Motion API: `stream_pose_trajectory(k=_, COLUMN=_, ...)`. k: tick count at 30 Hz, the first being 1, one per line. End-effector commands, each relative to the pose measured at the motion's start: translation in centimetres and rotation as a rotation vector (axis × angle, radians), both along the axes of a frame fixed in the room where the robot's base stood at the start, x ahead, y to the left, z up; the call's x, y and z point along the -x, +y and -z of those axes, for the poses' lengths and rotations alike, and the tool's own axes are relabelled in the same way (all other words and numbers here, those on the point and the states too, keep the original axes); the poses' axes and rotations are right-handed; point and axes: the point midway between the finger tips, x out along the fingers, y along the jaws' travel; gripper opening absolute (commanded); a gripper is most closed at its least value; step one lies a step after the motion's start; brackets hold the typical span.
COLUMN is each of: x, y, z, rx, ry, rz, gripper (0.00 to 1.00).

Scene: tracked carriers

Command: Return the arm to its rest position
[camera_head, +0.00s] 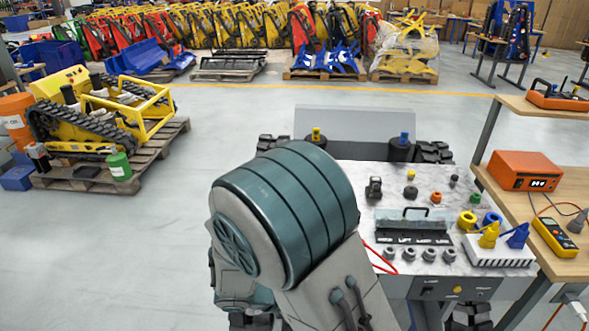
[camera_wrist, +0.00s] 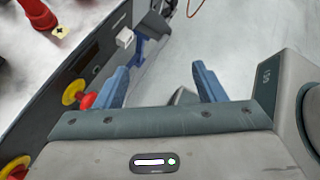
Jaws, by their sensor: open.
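My gripper (camera_wrist: 160,82) shows in the wrist view with its two blue fingers well apart. Nothing is between the fingertips except floor and a grey shape farther back. In the head view my arm rises large in the lower middle, its teal-banded joint in front of the carrier's left side. My gripper cannot be made out there. In the wrist view the carrier's dark side panel (camera_wrist: 92,68) runs along the left, close to the left finger. A red button with a yellow collar (camera_wrist: 76,94) sits on that panel beside the left finger, apparently just behind it.
A wooden bench (camera_head: 545,210) with an orange unit (camera_head: 523,171) and a yellow meter (camera_head: 554,236) stands right. A yellow tracked machine (camera_head: 75,120) rests on a pallet at left. Floor between is clear.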

Motion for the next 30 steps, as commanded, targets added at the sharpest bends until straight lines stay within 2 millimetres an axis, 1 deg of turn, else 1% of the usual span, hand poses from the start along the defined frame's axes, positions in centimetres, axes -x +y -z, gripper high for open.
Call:
stream_pose_trajectory(k=1, x=0.2, y=-1.2, z=-1.0, rx=-0.072, ry=-0.044, rz=0.103, gripper=0.64)
stream_pose_trajectory(k=3, x=0.9, y=-2.5, z=-2.0, rx=-0.163, ry=-0.105, rz=0.248, gripper=0.64)
stream_pose_trajectory(k=9, x=2.7, y=-5.5, z=-5.0, rx=-0.405, ry=-0.295, rz=0.659, gripper=0.64)
stream_pose_trajectory(k=12, x=3.7, y=-6.6, z=-6.5, rx=-0.515, ry=-0.395, rz=0.865, gripper=0.64)
stream_pose_trajectory(k=18, x=5.4, y=-8.3, z=-9.6, rx=-0.728, ry=-0.607, rz=1.272, gripper=0.64)
stream_pose_trajectory(k=24, x=6.9, y=-9.5, z=-12.6, rx=-0.916, ry=-0.815, rz=1.643, gripper=0.64)
stream_pose_trajectory(k=27, x=7.4, y=-9.8, z=-13.7, rx=-0.988, ry=-0.894, rz=1.778, gripper=0.64)
stream_pose_trajectory(k=30, x=7.7, y=-9.9, z=-14.4, rx=-1.035, ry=-0.945, rz=1.867, gripper=0.64)
